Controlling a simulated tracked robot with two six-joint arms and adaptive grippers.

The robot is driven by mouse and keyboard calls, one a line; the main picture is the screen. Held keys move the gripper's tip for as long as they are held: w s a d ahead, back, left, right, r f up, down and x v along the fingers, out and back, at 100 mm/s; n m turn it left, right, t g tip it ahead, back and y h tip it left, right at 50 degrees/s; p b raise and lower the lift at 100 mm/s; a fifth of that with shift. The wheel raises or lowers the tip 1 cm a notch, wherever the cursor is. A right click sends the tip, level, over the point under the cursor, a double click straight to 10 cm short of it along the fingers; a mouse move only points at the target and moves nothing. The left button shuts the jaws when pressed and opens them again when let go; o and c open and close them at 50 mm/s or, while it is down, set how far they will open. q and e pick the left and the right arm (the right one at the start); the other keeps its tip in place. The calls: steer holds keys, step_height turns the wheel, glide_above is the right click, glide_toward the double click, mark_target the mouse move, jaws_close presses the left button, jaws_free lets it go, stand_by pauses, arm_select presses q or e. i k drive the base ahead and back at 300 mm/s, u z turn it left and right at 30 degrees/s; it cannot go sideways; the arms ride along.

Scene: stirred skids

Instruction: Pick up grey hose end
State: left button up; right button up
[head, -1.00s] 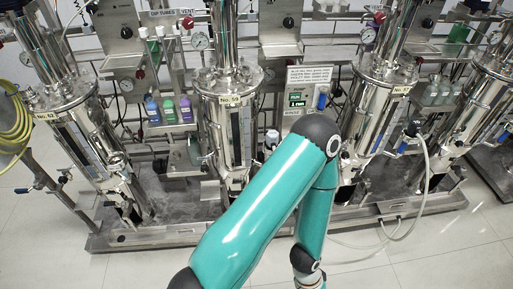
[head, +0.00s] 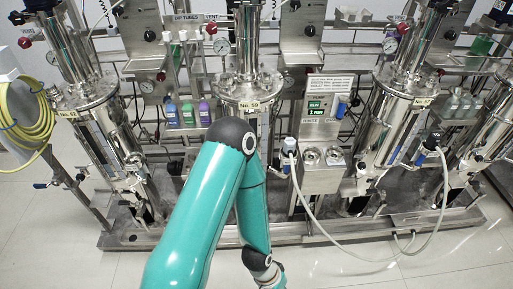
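A pale grey hose (head: 310,205) runs from the skid's front edge. One hose end (head: 289,147) stands upright with a white and dark fitting, left of the panel with two round fittings. Another end of grey hose (head: 444,180) meets a blue and black fitting (head: 431,142) at the right column. I cannot tell from this view which end is free. My teal arm rises in front of the skid and bends down again; its gripper is below the frame edge. My other gripper is not in view either.
A steel skid (head: 450,222) carries columns, including the No. 59 column (head: 248,125), and bottles (head: 187,115). A control box (head: 318,108) has a green display. A yellow hose coil (head: 28,125) hangs at left. Tiled floor (head: 440,265) is clear at front right.

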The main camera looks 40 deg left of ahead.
mark_target(290, 145)
steer(key=u, duration=0.25)
steer(key=i, duration=0.85)
steer(key=u, duration=0.2)
